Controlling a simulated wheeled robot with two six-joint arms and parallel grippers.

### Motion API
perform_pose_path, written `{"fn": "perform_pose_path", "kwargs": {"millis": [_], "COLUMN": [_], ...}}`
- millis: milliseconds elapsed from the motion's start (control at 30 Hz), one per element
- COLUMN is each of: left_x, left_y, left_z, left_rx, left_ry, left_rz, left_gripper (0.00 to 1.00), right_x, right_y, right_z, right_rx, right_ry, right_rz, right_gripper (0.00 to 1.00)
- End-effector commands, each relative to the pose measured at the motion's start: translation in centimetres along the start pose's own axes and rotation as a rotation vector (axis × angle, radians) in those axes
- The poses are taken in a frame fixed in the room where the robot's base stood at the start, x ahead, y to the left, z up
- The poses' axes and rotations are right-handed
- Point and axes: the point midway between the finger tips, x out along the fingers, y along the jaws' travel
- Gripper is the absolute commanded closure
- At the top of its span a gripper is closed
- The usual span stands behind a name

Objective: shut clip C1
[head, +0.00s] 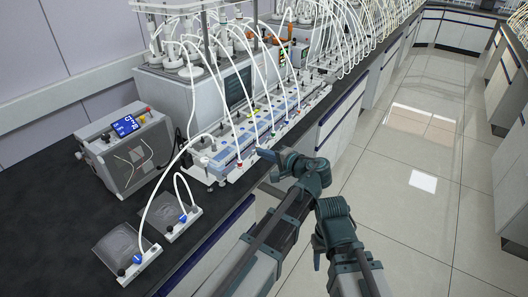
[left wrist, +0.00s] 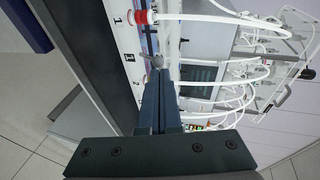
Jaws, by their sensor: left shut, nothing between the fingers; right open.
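The long white panel (head: 262,137) carries a row of small coloured clips with white tubes rising from them. I cannot read a C1 label, so I cannot tell for sure which is clip C1. In the left wrist view, a red fitting (left wrist: 140,17) sits beside a mark "1", and a small grey knob (left wrist: 157,62) lies just beyond my fingertips. My left gripper (head: 264,153) is shut and empty by the panel's near end; its closed fingers also show in the left wrist view (left wrist: 158,90). Contact with the knob cannot be told. My right gripper (head: 318,258) is low, apart from the bench, open, and only partly visible.
Two gas bags on small white bases, the front one (head: 121,246) and the rear one (head: 168,213), lie on the dark bench with blue clips and tubes. A grey instrument (head: 125,150) stands behind them. White tubes arch over the panel. The floor at right is clear.

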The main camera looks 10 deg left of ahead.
Motion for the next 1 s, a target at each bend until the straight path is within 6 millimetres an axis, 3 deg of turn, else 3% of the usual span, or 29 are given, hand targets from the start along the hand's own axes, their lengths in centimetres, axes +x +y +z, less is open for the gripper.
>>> {"fn": "perform_pose_path", "kwargs": {"millis": [567, 1000], "left_x": [0.3, 1.8], "left_y": [-1.3, -3.7], "left_z": [0.1, 0.4], "left_rx": [-0.026, -0.099], "left_ry": [-0.002, -0.004], "left_rz": [0.118, 0.454], "left_gripper": [1.0, 1.0], "right_x": [-3.6, -11.6], "right_y": [0.3, 1.1], "right_z": [0.2, 0.7], "right_rx": [0.0, 0.0], "right_ry": [0.0, 0.0], "right_rz": [0.0, 0.0], "right_gripper": [0.5, 0.5]}}
